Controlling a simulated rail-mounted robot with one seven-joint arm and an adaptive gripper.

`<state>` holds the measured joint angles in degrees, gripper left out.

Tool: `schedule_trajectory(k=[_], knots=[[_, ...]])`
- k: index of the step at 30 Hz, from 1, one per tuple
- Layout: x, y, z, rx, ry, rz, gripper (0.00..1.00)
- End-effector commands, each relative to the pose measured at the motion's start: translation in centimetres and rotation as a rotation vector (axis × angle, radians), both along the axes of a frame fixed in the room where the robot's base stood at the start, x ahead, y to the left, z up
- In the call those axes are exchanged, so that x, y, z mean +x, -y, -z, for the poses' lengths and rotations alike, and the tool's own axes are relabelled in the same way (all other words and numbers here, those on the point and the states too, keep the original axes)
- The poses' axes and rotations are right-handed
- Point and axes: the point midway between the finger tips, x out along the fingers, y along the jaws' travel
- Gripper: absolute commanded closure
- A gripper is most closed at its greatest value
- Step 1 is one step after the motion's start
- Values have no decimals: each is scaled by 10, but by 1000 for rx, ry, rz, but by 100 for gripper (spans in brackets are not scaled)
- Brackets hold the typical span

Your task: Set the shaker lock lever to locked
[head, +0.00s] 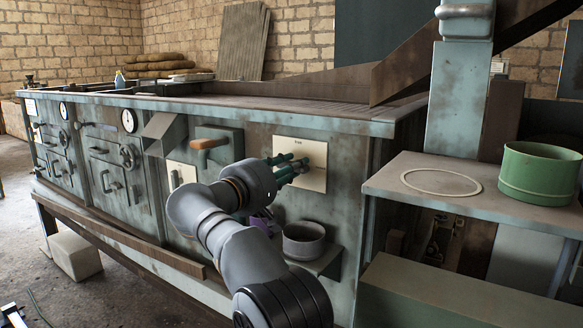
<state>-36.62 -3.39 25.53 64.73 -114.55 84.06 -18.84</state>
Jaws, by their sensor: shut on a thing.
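A cream label plate (313,150) with small dark lettering, too small to read, is mounted on the right part of the worn teal machine front. My gripper (296,166) reaches it from the lower left, its green fingers close in front of the plate. The fingers are shut on the lever at this plate, which I take to be the shaker lock lever. The fingers and wrist hide the lever, so its exact angle cannot be told.
Left of my gripper are a teal box with a wooden handle (208,143) and a cream plate with a pull handle (175,179). A grey round bowl (304,241) sits on a small shelf below. A green pot (540,172) and a pale ring (441,182) lie on the right bench.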

Motion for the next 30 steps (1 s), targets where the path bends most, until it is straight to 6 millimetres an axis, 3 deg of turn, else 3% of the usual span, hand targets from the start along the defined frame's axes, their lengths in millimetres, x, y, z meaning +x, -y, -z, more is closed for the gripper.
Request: schedule_trajectory(k=[2,3,11,22,30], knots=[[-1,1,4,14,-4,5,100],[-1,1,4,14,-4,6,72],[0,1,4,9,-6,5,57],[-5,-3,2,4,-3,2,56],[-46,-28,2,5,-3,0,56]])
